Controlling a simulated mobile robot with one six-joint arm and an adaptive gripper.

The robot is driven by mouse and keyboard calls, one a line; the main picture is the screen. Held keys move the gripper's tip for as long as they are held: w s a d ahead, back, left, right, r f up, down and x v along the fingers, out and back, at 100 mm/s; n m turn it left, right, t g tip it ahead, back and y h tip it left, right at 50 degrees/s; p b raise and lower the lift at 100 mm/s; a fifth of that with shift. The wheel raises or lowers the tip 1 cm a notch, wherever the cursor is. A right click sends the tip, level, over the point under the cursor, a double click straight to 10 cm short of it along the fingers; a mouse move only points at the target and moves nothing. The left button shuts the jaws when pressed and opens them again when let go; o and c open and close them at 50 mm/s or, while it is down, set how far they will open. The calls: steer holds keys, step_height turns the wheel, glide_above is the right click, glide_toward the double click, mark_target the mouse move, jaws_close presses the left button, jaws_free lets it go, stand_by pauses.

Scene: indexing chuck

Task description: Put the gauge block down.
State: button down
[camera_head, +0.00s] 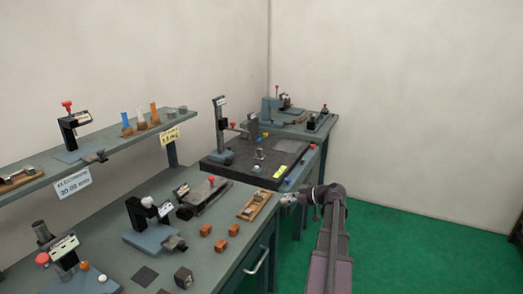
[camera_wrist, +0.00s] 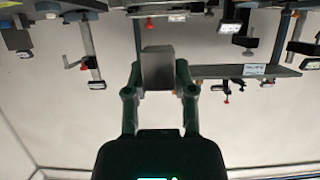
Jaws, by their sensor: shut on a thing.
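My gripper (camera_wrist: 158,85) is shut on a plain grey block, the gauge block (camera_wrist: 158,65), in the wrist view. The block stands out beyond the fingertips, with one finger on each side. In the head view my gripper (camera_head: 291,198) is at the front right edge of the bench, small and partly behind my own wrist. I cannot make out the held block there. The wrist view is upside down, and no surface shows touching the block.
A dark surface plate (camera_head: 225,171) carries a height stand (camera_head: 220,130), small parts and a yellow label. The near bench holds a vise-like fixture (camera_head: 203,197), several brown blocks and a wooden tray (camera_head: 254,205). A shelf (camera_head: 115,150) runs along the left wall. Green floor lies right.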

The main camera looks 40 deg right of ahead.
steer(key=shift+r+p, duration=0.85)
steer(key=shift+r, duration=0.5)
steer(key=shift+f, duration=0.1)
